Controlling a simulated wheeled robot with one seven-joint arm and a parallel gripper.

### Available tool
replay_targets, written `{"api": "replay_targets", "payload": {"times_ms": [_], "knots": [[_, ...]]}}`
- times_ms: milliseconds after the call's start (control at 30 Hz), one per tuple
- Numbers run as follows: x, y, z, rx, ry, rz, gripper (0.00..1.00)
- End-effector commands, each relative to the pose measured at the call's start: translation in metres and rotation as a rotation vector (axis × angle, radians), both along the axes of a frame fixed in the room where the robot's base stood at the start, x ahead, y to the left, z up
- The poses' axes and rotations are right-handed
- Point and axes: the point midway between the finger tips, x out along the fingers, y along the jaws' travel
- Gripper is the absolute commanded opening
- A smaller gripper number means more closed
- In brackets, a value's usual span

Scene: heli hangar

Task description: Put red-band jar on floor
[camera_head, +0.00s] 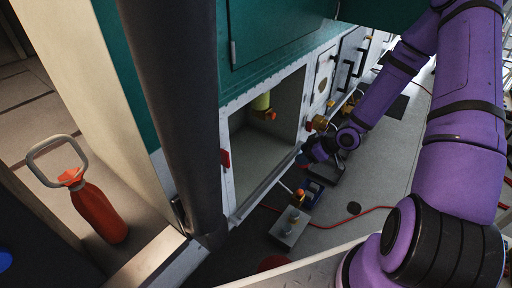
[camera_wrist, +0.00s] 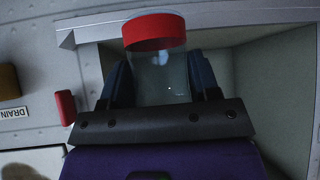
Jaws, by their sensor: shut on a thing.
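The red-band jar (camera_wrist: 155,32) is in my gripper (camera_wrist: 160,82) in the wrist view. It is a clear, see-through jar with a wide red band at its far end. Both dark fingers press on its sides, and my gripper's body hides its near end. In the head view my gripper (camera_head: 310,156) is in front of the lower right corner of an open white compartment (camera_head: 262,150). The jar cannot be made out clearly there. The grey floor (camera_head: 385,178) lies below and to the right of the compartment.
A yellow-green cylinder (camera_head: 261,102) with an orange fitting is inside the compartment. On the floor are a grey box (camera_head: 290,226), a blue bin (camera_head: 312,193) and a red hose (camera_head: 345,219). A red bottle (camera_head: 98,212) stands at left. A dark post (camera_head: 180,110) crosses the view.

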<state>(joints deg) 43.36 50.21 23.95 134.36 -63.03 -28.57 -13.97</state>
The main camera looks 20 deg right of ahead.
Motion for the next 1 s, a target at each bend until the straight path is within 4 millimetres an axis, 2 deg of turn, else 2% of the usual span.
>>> {"api": "replay_targets", "payload": {"times_ms": [500,833,1000], "knots": [[0.076,0.084,0.0,0.001,-0.003,0.004,0.28],[0.094,0.102,0.0,0.001,-0.001,0.001,0.28],[0.11,0.12,0.0,0.001,-0.004,0.004,0.28]]}}
